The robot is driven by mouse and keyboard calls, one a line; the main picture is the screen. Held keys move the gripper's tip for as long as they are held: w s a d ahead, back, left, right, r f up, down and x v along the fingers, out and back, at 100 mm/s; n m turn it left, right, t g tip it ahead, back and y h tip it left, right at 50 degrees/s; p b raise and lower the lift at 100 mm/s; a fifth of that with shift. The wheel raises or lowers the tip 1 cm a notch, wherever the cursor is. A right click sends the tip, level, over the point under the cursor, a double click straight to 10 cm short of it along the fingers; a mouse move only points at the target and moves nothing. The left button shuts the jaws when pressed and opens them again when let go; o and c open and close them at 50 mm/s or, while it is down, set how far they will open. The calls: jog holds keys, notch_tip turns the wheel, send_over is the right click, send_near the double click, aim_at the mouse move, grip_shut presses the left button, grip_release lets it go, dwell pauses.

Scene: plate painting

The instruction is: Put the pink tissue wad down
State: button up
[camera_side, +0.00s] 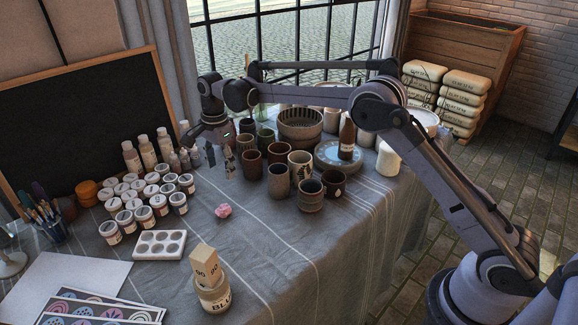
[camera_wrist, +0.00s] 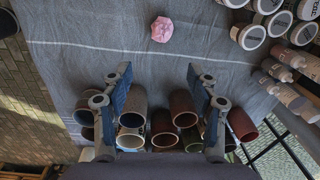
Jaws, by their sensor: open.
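The pink tissue wad (camera_side: 223,211) lies on the grey striped tablecloth in the side view, in a clear patch in front of the cups. It also shows near the top middle of the wrist view (camera_wrist: 162,29), beyond my fingertips. My gripper (camera_side: 220,163) is open and empty, pointing down above the table behind the wad, near the cups. In the wrist view, the two blue-padded fingers of my gripper (camera_wrist: 159,78) stand wide apart with nothing between their tips. The wad and the fingers are apart.
Several brown and grey cups (camera_side: 279,181) stand right of the wad; some lie under my fingers in the wrist view. Several paint jars (camera_side: 158,205) and a white palette (camera_side: 160,245) are at left. A labelled jar with a block (camera_side: 212,292) stands in front. Cloth around the wad is bare.

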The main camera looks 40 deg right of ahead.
jog(key=s+d+r+n+t, duration=0.2)
jog(key=s+d+r+n, duration=0.15)
jog(key=s+r, duration=0.35)
jog(key=s+d+r+n+t, duration=0.1)
jog(key=s+d+r+n, duration=0.1)
jog(key=s+r+n, duration=0.5)
jog(key=s+d+f+n+t, duration=0.1)
jog(key=s+d+f+n, duration=0.1)
jog(key=s, duration=0.8)
jog(key=s+d+f+n+t, duration=0.1)
jog(key=s+f+n, duration=0.3)
jog(key=s, duration=0.6)
jog(key=shift+d+f+t, duration=0.4)
jog(key=shift+t, duration=0.4)
